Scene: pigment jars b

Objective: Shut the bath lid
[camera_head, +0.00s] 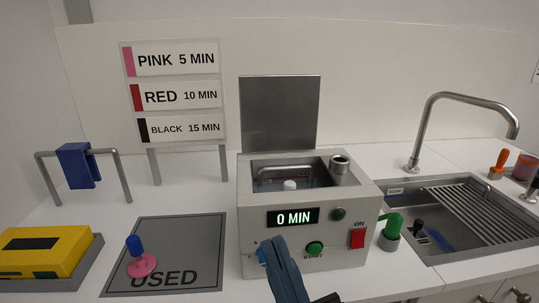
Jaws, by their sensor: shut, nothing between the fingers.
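The bath (255,225) is a grey box in the middle of the counter. Its lid (280,112) is a grey metal panel standing upright at the back edge, so the bath is open. Inside the opening is a small white knob-like thing (290,184); its lower part is hard to make out. The display (293,217) on the front reads 0 MIN. My gripper (278,244) is dark blue, shut and empty.
A short metal cylinder (339,164) rises from the bath's right top. A green-handled item (391,228) stands close on the right, before the sink (420,192). On the left are the USED mat (190,240) with a pink-based, blue-handled item (139,257), and a yellow box (40,250).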

